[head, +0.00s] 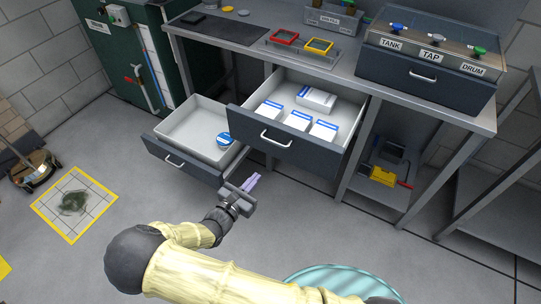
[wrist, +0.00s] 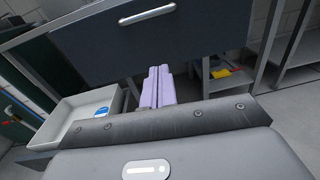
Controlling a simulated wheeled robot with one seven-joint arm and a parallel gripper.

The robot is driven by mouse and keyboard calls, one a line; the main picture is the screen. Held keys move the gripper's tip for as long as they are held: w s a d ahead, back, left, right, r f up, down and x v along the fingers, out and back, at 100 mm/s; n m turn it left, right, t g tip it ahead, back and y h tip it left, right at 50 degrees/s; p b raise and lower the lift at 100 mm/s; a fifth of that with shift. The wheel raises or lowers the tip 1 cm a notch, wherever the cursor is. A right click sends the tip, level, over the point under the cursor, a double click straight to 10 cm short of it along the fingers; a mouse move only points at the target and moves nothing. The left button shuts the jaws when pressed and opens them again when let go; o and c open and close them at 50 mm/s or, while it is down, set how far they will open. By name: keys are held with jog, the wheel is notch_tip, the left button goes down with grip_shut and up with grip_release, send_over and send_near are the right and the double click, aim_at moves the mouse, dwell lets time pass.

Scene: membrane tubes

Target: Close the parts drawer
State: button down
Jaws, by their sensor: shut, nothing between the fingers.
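Two drawers stand pulled out under the bench. The left, lower drawer (head: 165,158) is open and holds a round blue-and-white item (head: 223,141); its inside also shows at the left of the wrist view (wrist: 75,108). The right, higher drawer (head: 290,152) is open and holds several white-and-blue boxes (head: 297,121). I cannot tell which one is the parts drawer. My gripper (head: 252,182) is shut and empty, in front of and below the higher drawer, right of the lower one. Its lilac fingers (wrist: 158,72) point toward the higher drawer's dark front (wrist: 160,45), apparently not touching it.
A dark unit labelled TANK, TAP and DRUM (head: 430,72) stands on the bench's right end; its drawer looks shut. Red and yellow frames (head: 302,41) lie on the bench. A yellow item (head: 383,176) sits on the lower shelf.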

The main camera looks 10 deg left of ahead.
jog(key=shift+s+a+f+n+t+y, duration=0.1)
jog(key=shift+a+n+t+y, duration=0.15)
jog(key=shift+a, duration=0.15)
jog(key=shift+s+a+f+n+t+y, duration=0.1)
jog(key=shift+a+n+t+y, duration=0.15)
jog(key=shift+a, duration=0.15)
send_near(271, 151)
jog(key=w+d+r, duration=0.1)
jog(key=w, duration=0.1)
jog(key=w+d+r, duration=0.1)
jog(key=w, duration=0.1)
jog(key=w+d+r, duration=0.1)
jog(key=w+r, duration=0.1)
jog(key=shift+d+r, duration=0.1)
jog(key=shift+d, duration=0.3)
jog(key=shift+w, duration=0.1)
